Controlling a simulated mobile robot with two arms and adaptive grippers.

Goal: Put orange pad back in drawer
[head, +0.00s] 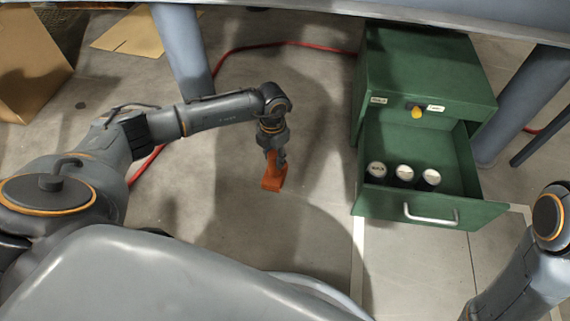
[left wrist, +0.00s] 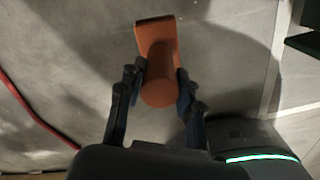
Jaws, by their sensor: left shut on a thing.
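The orange pad (head: 272,180) is a flat-ended block with a round grip; it also shows in the left wrist view (left wrist: 157,40). My left gripper (head: 274,156) is shut on its round part, with one finger on each side in the left wrist view (left wrist: 156,85). The pad hangs below the gripper over the grey floor; I cannot tell whether it touches the floor. The green drawer (head: 380,203) is pulled open to the right of the pad, apart from it. My right gripper is out of view; only part of that arm shows at the lower right.
Three dark cans (head: 403,173) with pale tops stand at the drawer's front; its back is clear. A key with a yellow tag (head: 417,113) hangs on the green cabinet (head: 425,60). A red cable (head: 285,44) crosses the floor behind my left arm. A cardboard box (head: 30,65) stands far left.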

